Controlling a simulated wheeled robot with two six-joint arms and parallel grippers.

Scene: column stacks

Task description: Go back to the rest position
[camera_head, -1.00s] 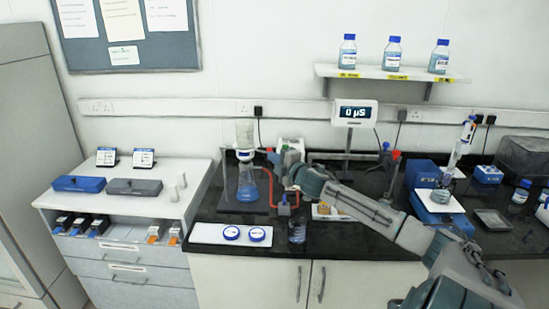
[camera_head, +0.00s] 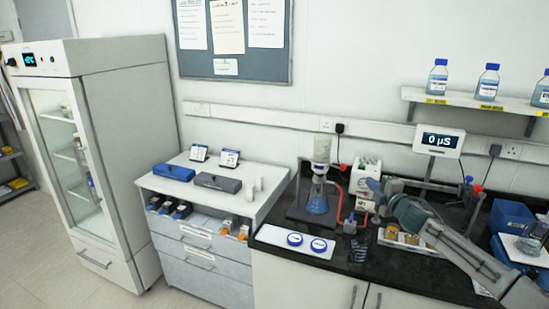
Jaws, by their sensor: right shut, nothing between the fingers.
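My right arm comes in from the lower right over the black bench. My right gripper (camera_head: 370,186) is at its end, small and partly hidden by my own wrist. It is shut and holds nothing. It shows just right of the flask stack, in front of the white box behind it. The flask stack has a conical flask with blue liquid (camera_head: 317,200) and a clear upper vessel (camera_head: 321,150). My left gripper is out of view.
A tall fridge (camera_head: 110,75) stands at left, beside the white drawer cabinet (camera_head: 200,260). A white tray with two blue-rimmed dishes (camera_head: 318,250) lies on the bench front. The meter (camera_head: 438,140) and bottle shelf (camera_head: 470,102) are at right. Open floor shows at lower left.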

